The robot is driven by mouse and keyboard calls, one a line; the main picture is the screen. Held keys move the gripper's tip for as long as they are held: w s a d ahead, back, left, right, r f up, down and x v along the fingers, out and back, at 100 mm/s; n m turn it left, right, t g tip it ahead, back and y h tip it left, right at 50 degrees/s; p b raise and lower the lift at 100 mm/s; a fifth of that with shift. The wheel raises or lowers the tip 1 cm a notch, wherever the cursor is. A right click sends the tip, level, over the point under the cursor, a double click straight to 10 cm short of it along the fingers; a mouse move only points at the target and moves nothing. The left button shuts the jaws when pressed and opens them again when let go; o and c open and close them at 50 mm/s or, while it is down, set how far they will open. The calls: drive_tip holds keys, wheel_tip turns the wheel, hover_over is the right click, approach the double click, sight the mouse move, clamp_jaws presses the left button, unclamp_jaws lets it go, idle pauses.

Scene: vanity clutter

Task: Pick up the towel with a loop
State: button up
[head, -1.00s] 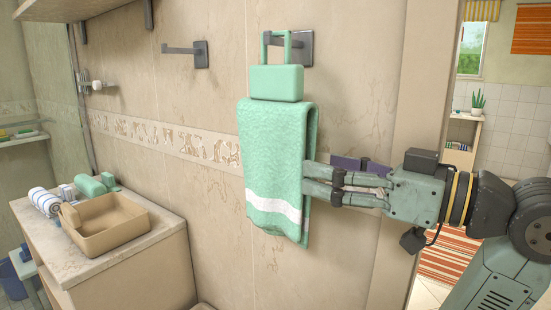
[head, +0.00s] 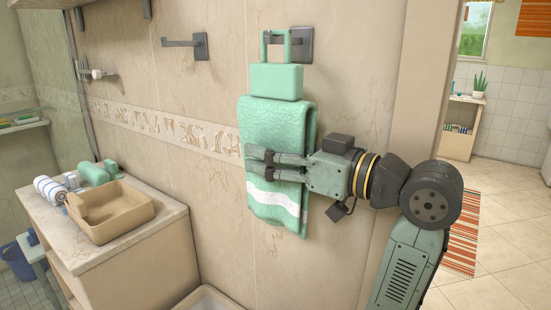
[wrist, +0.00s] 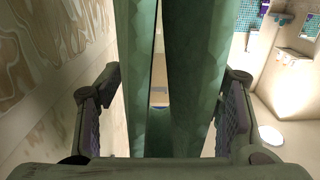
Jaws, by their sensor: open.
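The green towel (head: 275,125) with a white stripe hangs against the tiled wall in the head view. Its green loop (head: 276,45) hangs over a dark wall hook (head: 301,44), with a green block (head: 276,82) between loop and cloth. My gripper (head: 250,163) reaches in from the right, across the towel's lower half, above the stripe. In the wrist view the towel (wrist: 190,80) fills the middle as two hanging folds between my open fingers (wrist: 165,105). A gap shows on each side, with the left one small. Finger contact with the cloth cannot be told.
A second wall hook (head: 185,43) is empty to the left. A counter (head: 130,230) at lower left bears a tan basket (head: 110,225), a rolled striped towel (head: 50,190) and a green rolled item (head: 93,173). The wall is close behind the towel.

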drive_tip(key=c, duration=1.3)
drive_tip(key=shift+r, duration=0.15)
